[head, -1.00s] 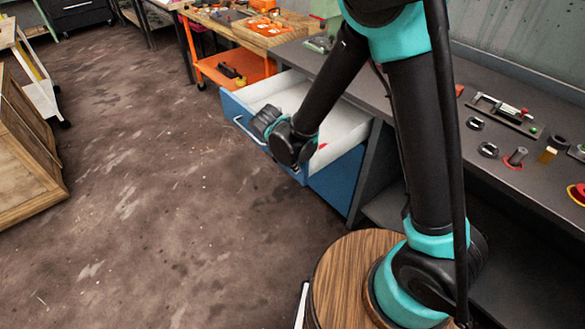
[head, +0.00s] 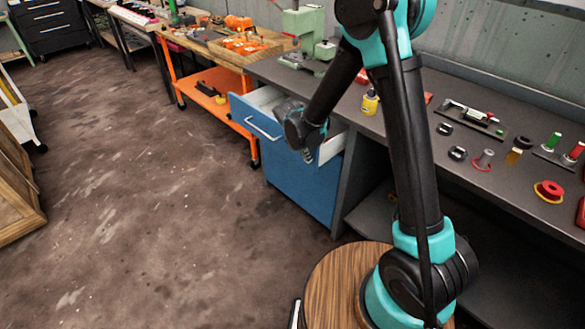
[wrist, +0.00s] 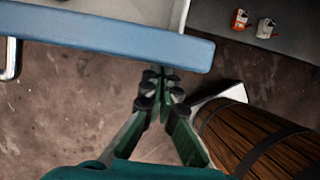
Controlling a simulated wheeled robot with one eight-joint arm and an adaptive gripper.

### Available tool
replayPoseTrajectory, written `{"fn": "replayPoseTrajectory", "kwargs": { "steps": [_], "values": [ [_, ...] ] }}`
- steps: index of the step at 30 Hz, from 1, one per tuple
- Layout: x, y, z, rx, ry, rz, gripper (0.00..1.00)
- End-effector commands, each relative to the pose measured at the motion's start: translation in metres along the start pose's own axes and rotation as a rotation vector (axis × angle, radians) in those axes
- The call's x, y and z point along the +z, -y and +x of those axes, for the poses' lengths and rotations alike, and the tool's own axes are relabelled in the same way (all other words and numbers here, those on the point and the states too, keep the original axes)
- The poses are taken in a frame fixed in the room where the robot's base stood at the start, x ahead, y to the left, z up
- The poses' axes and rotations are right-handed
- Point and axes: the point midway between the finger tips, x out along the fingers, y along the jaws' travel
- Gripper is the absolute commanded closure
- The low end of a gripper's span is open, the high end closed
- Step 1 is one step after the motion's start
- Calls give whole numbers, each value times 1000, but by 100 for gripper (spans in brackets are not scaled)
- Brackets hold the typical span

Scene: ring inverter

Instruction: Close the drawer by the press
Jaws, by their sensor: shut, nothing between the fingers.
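The blue-fronted drawer (head: 244,108) sticks out partway from the blue cabinet under the grey bench, near the green press (head: 304,30). Its pale inside shows on both sides of my arm's end. In the wrist view the blue drawer front (wrist: 110,38) crosses the top, with its handle (wrist: 12,58) at the left edge. My gripper (wrist: 162,74) is shut and empty, its fingertips at the lower edge of the drawer front, toward its right end. I cannot tell whether they touch it. In the head view my wrist hides part of the drawer and the fingertips are not clear.
An orange cart (head: 210,100) stands beyond the drawer. A wooden crate (head: 15,190) is at the left. The floor between is clear.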

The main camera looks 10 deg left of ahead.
Motion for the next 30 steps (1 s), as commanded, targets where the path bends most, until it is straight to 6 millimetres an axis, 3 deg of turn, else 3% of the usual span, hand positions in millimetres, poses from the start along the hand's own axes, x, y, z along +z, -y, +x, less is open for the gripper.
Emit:
{"fn": "replayPoseTrajectory", "kwargs": {
  "steps": [1, 6, 15, 21, 30],
  "values": [
    [15, 0, 6, -2, 1, 6, 100],
    [54, 1, 22, -1, 1, 5, 100],
    [101, 0, 40, -1, 1, 1, 100],
    [114, 0, 46, -1, 0, 0, 100],
    [117, 0, 47, 0, 0, -1, 100]
  ]
}}
